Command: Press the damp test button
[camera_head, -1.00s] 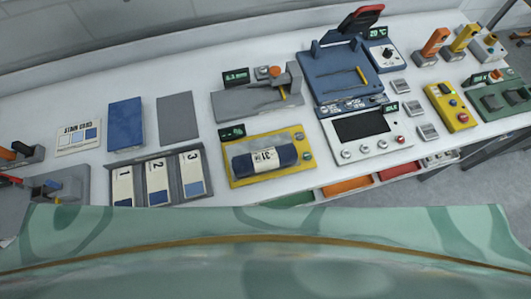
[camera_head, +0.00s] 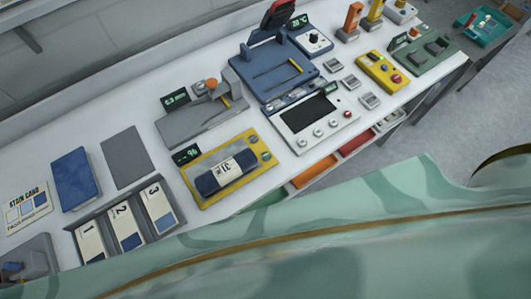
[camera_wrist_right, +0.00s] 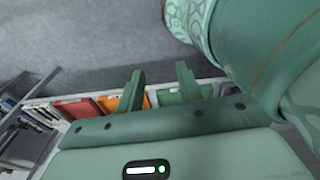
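A yellow tray (camera_head: 205,201) sits mid-bench in the head view, holding a dark blue roll (camera_head: 207,184) with a white band marked 31. A small dark display (camera_head: 186,155) with green characters stands at its back left corner. Two small round knobs or buttons are on the tray's right end, one at the back (camera_head: 252,139) and a greenish one in front (camera_head: 266,156). No label naming a damp test button is legible. My right gripper (camera_wrist_right: 159,72) shows in the wrist view with its fingers apart and empty, pointing toward the coloured bins. My left gripper is not in view.
A white panel (camera_head: 335,131) with a dark screen and a blue press (camera_head: 262,92) stand right of the tray. A grey fixture (camera_head: 180,130) is behind it, numbered cards (camera_head: 125,228) to its left. Orange (camera_head: 315,171) and red bins (camera_head: 357,140) sit under the bench's front edge.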

